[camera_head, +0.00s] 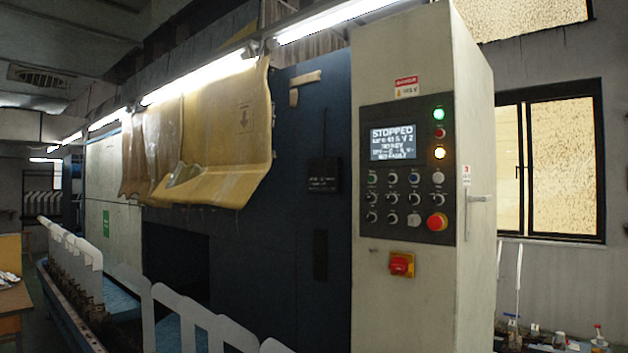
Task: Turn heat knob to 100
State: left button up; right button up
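A dark control panel (407,170) is set in the front of a tall light-grey cabinet (470,120). Its screen (393,142) reads "STOPPED" on the top line; the smaller lines are hard to read. Below the screen are rows of small knobs and buttons (392,198). Their labels are too small to read, so I cannot tell which is the heat knob or where it points. A large red button (437,222) is at the panel's lower right. Green and amber lamps are lit at the upper right. Neither of my grippers is in view.
A red and yellow switch (401,264) sits below the panel. A door handle (480,198) sticks out on the cabinet's right side. White sock boards (195,322) stand in a row along the machine's front at lower left. Bottles and tools (555,338) are at lower right.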

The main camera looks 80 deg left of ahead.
aim_at(390, 198)
jog(key=u, duration=2)
